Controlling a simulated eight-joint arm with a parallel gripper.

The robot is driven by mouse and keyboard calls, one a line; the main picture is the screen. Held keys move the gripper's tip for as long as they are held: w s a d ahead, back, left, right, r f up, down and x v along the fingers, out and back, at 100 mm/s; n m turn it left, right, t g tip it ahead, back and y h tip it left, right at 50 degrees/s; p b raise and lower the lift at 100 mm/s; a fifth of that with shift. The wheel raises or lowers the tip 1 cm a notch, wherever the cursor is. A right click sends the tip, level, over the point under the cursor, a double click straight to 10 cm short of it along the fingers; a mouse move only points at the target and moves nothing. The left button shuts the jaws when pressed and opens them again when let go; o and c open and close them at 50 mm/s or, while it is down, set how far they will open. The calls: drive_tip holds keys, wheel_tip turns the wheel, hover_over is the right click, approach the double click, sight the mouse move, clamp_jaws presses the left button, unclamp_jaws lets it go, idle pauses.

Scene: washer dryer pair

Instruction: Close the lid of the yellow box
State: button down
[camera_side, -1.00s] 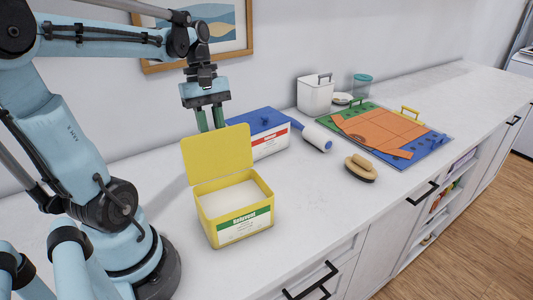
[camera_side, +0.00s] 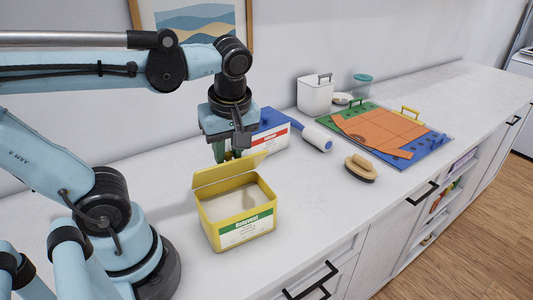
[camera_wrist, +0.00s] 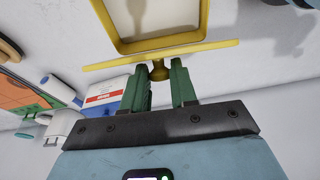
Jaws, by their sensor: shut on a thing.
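The yellow box (camera_side: 208,232), with a green-and-white label, stands on the counter and holds pale contents. Its yellow lid (camera_side: 228,172) is raised at the back, strongly foreshortened; the opening is still uncovered. In the wrist view the lid (camera_wrist: 205,49) shows nearly edge-on as a thin bar, with the box (camera_wrist: 108,22) beyond it. My gripper (camera_side: 228,156) is behind the lid, its tips partly hidden by it. In the wrist view my gripper (camera_wrist: 160,75) has its green fingers either side of the yellow lid knob (camera_wrist: 159,73), shut on it.
A blue-lidded white box (camera_side: 270,137) stands close behind my gripper. A blue-ended roller (camera_side: 317,137), a brush (camera_side: 360,168), a white canister (camera_side: 315,95) and a colourful board (camera_side: 390,135) lie to the right. The counter right of the yellow box is clear.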

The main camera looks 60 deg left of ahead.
drive_tip(key=d+f+y, duration=0.5)
drive_tip(key=d+f, duration=0.1)
drive_tip(key=f, duration=0.1)
drive_tip(key=shift+s+f+y, duration=0.25)
drive_tip(key=shift+s+y, duration=0.05)
drive_tip(key=shift+y, duration=0.1)
idle(0.3)
idle(0.4)
drive_tip(key=c, duration=0.9)
unclamp_jaws()
drive_tip(key=shift+d+r, duration=0.2)
drive_tip(key=shift+r, duration=0.05)
wheel_tip(320, 180, up, 9)
drive_tip(key=d, duration=0.1)
drive_tip(key=shift+d, duration=0.3)
